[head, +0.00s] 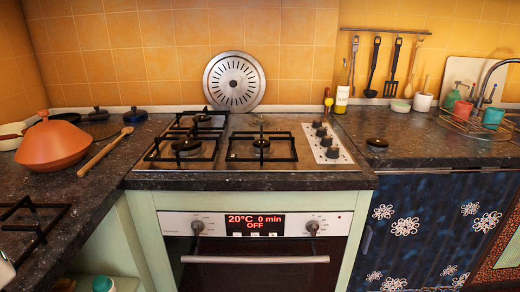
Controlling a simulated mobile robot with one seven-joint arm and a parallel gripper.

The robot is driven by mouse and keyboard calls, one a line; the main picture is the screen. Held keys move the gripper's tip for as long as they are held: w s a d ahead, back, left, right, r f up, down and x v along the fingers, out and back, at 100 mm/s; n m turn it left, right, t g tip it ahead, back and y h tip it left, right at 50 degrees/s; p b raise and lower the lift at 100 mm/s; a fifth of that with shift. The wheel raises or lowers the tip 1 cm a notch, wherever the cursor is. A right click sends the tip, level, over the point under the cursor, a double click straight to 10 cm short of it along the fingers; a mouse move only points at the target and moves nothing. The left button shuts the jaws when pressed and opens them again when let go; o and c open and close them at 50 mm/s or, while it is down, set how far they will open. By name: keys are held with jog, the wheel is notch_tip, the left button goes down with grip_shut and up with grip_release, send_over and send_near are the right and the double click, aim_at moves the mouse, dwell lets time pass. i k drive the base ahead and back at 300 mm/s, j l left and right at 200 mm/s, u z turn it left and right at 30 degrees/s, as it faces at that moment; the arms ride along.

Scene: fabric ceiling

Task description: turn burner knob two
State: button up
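The gas hob (285,160) is set in the dark stone counter in the middle of the head view. A white panel (343,158) on its right side carries a row of several dark burner knobs (326,142), running from back to front. No label shows which knob is number two. The nearest knob (332,153) stands at the front of the row. All the knobs look uncovered, and their exact turn angles are too small to tell. No flame shows at the burners. My gripper is not in view.
Below the hob, the oven (255,262) has two knobs and a display reading OFF. Black pan grates (262,146) cover the hob's left and middle. An orange tagine (54,145) and wooden spoon (105,152) lie left. A bottle (342,95) stands behind the knobs.

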aim_at(327, 143)
jog(key=i+l, duration=0.1)
jog(key=l, duration=0.35)
jog(key=i+l, duration=0.1)
jog(key=l, duration=0.35)
jog(key=i+l, duration=0.15)
jog(key=l, duration=0.25)
jog(key=i+l+u, duration=0.15)
jog(key=l, duration=0.3)
jog(key=l+u, duration=0.15)
jog(key=l, duration=0.3)
jog(key=u, duration=1.45)
